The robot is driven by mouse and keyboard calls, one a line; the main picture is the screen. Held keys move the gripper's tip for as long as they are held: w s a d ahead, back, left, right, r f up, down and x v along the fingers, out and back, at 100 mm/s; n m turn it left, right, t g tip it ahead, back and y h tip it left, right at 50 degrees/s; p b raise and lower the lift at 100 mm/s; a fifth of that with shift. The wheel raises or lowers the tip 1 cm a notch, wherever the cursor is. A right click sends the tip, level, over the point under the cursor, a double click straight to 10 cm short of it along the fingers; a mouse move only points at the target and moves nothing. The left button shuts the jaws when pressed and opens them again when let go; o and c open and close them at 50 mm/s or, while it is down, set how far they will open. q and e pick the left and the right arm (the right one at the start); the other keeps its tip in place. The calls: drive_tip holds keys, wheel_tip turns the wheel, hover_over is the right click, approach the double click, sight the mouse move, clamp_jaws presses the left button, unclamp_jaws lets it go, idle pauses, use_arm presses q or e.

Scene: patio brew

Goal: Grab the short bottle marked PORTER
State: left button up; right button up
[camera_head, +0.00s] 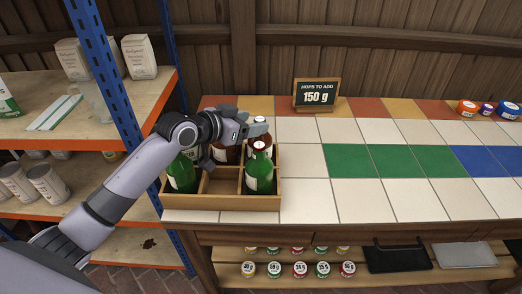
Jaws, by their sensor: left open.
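A wooden crate (222,203) with compartments stands at the left end of the tiled counter. A green bottle (259,178) with a red-and-white cap stands in its front right compartment. Another green bottle (181,176) is at its left, partly behind my arm. Brown bottles (226,155) stand in the back row, partly hidden by my gripper. The front middle compartment is empty. I cannot read the bottle labels, so I cannot tell which is PORTER. My left gripper (262,126) is open above the back right of the crate, close to the bottle tops. My right gripper is not in view.
A sign reading "HOPS TO ADD 150 g" (317,94) stands at the counter's back. Blue shelf posts (104,73) and shelves with bags and cans are at left. Round tins (467,108) sit at the far right. The tiles right of the crate are clear.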

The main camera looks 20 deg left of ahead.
sight(264, 120)
use_arm(q)
drive_tip(key=shift+x, duration=3.05)
drive_tip(key=shift+a+f, duration=0.1)
drive_tip(key=shift+f, duration=0.05)
clamp_jaws()
